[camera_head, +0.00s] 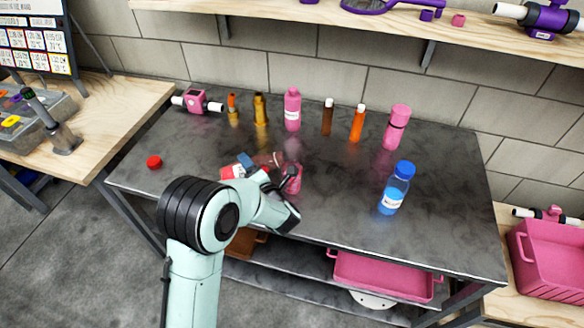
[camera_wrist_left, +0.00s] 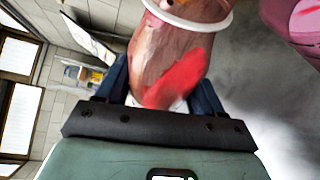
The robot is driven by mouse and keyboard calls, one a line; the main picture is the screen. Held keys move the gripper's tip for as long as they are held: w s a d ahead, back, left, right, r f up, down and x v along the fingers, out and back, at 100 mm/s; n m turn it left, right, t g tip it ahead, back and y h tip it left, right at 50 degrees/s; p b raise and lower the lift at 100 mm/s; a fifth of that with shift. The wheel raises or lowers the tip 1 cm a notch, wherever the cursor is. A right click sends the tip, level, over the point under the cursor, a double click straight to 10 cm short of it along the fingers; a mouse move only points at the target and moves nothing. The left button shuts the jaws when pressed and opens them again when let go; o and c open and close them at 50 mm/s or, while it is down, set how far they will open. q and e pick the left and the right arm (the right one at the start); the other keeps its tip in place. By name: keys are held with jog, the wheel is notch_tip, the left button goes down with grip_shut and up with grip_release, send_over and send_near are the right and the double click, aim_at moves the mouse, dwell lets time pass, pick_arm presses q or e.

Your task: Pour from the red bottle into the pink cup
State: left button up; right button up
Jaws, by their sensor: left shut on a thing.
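The red bottle (camera_head: 231,171) is clear with red contents and lies tipped far over above the table. Its open end points right, towards the pink cup (camera_head: 294,183). My left gripper (camera_head: 256,168) is shut around the bottle's body. In the left wrist view the bottle (camera_wrist_left: 172,50) sits between the fingers (camera_wrist_left: 163,92), with red liquid inside and a pale ring at its mouth. The cup (camera_wrist_left: 297,22) shows at the upper right there, apart from the bottle in that picture. My left wrist partly hides the cup in the head view. I cannot see a stream of liquid.
A red cap (camera_head: 154,162) lies on the dark table (camera_head: 335,215) at left. A blue-capped bottle (camera_head: 396,188) stands at right. Several pink, brown and orange bottles line the back, including a pink one (camera_head: 292,110). A shelf (camera_head: 400,25) hangs above. The table's front right is clear.

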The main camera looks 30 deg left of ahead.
pick_arm(q)
jog(key=shift+w+d+r+m+y+p, duration=0.1)
jog(key=shift+d+r+m+y+p, duration=0.05)
jog(key=shift+r+m, duration=0.2)
jog(key=shift+w+d+r+m+y+p, duration=0.15)
jog(key=shift+r+m, duration=0.1)
jog(key=shift+r, duration=0.15)
dwell(1.4)
jog(key=shift+r+m, duration=0.5)
jog(key=shift+r, duration=0.05)
dwell(1.3)
